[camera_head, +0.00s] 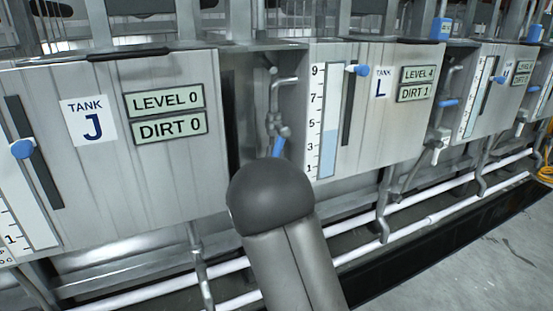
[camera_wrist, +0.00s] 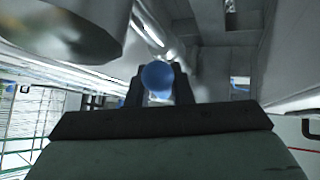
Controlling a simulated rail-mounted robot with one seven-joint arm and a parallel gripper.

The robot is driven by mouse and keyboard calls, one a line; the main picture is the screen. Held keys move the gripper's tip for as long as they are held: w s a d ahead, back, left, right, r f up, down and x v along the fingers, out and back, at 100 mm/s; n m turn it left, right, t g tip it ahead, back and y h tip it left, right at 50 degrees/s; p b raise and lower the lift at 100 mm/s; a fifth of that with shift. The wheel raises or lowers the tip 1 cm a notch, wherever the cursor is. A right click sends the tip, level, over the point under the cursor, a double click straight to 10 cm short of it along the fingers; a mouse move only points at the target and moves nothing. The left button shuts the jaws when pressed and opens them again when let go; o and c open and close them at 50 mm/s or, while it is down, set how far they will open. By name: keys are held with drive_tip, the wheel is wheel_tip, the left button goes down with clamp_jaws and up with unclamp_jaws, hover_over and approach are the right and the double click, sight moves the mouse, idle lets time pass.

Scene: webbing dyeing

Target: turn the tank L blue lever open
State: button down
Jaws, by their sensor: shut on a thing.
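Tank L (camera_head: 365,125) stands right of centre in the head view, with a level scale and signs reading LEVEL 4 and DIRT 1. Its blue lever (camera_head: 278,146) hangs, slightly tilted, from the grey valve pipe in the gap at the tank's left side. My dark arm covers the space just below it, and my gripper is hidden there. In the wrist view my gripper (camera_wrist: 160,88) has its two dark fingers on either side of the round blue end of the lever (camera_wrist: 158,77). The fingers are shut on it.
Tank J (camera_head: 110,175) stands to the left, with signs reading LEVEL 0 and DIRT 0. A blue slider knob (camera_head: 362,70) sits high on tank L's front. White pipes (camera_head: 450,212) run low along the tanks. Grey floor (camera_head: 480,265) is clear at lower right.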

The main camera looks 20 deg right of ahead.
drive_tip(key=c, duration=1.3)
unclamp_jaws()
drive_tip(key=b+v, duration=0.1)
drive_tip(key=v, duration=1.6)
drive_tip(key=shift+f, duration=0.2)
drive_tip(key=shift+s+a, duration=0.1)
